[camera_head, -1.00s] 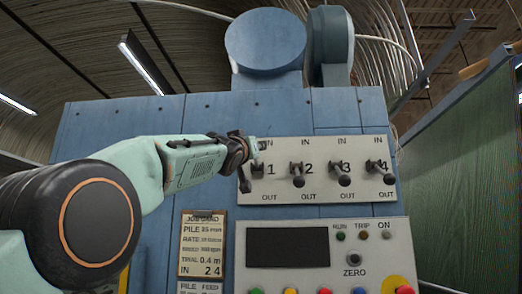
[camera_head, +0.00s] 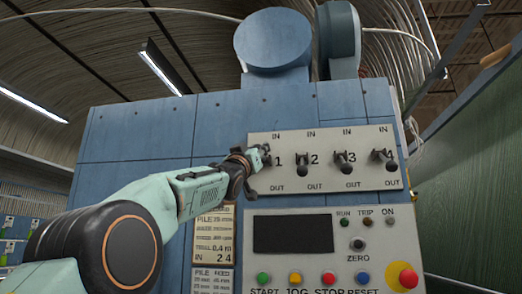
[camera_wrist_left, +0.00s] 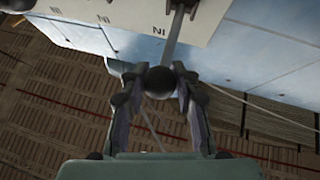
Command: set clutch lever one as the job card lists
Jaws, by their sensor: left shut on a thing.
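The light switch panel (camera_head: 326,187) carries four levers numbered 1 to 4, with IN above and OUT below. Clutch lever one (camera_wrist_left: 177,38) shows its shaft and black ball knob (camera_wrist_left: 161,82) in the left wrist view. My left gripper (camera_head: 264,155) is shut on that knob, which sits between its two fingers (camera_wrist_left: 160,84). In the head view the gripper covers much of lever one, so its exact tilt is hard to tell. The job card (camera_head: 228,221), partly covered by my arm, reads IN 2 4. My right gripper is out of view.
Levers two (camera_head: 302,169), three (camera_head: 348,168) and four (camera_head: 393,165) stand close to the right, knobs low. Below are a dark display (camera_head: 293,233), coloured buttons and a red stop knob (camera_head: 408,278). A green wall (camera_head: 470,190) stands at the right.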

